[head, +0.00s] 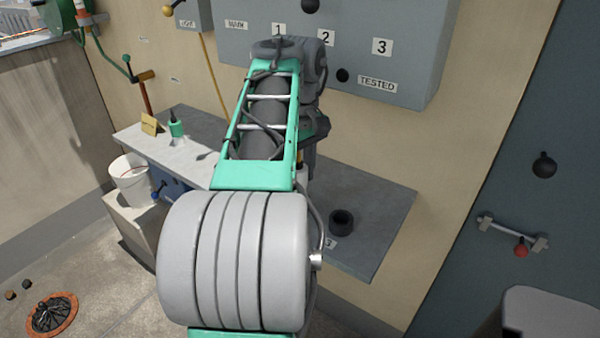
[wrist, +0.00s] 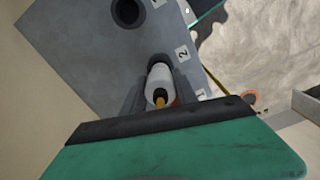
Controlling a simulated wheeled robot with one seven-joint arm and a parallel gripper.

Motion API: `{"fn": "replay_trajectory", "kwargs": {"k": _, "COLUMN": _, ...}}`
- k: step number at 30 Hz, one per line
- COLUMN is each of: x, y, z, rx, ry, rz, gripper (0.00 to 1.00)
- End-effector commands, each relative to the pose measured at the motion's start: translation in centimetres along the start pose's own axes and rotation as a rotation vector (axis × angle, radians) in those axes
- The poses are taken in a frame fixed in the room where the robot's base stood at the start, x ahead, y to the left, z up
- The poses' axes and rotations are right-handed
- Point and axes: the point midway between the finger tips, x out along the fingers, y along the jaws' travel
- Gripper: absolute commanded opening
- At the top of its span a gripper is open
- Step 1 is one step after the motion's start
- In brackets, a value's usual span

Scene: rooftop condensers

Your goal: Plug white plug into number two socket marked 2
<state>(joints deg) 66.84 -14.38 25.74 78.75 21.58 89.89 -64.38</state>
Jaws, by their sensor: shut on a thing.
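In the wrist view the white plug (wrist: 160,78) is between the two grey fingers of my gripper (wrist: 159,84), which is shut on it. A yellow-orange end of the plug faces the camera. A dark rounded shape at the plug's far end, beside the label 2 (wrist: 182,53), looks like the number two socket (wrist: 159,59). I cannot tell whether the plug is in it or just above it. In the head view my arm hides the gripper and most of the plug.
The grey shelf (head: 385,205) carries another black socket (head: 341,222), also in the wrist view (wrist: 127,12). A wall box (head: 405,45) with labels 1, 2 and 3 hangs above.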

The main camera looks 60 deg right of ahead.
Motion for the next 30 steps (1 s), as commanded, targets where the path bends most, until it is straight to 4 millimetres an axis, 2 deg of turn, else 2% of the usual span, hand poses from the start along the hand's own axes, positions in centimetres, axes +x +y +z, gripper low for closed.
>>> {"fn": "replay_trajectory", "kwargs": {"k": 30, "x": 1.7, "y": 0.0, "z": 0.0, "rx": 0.0, "ry": 0.0, "rz": 0.0, "gripper": 0.0}}
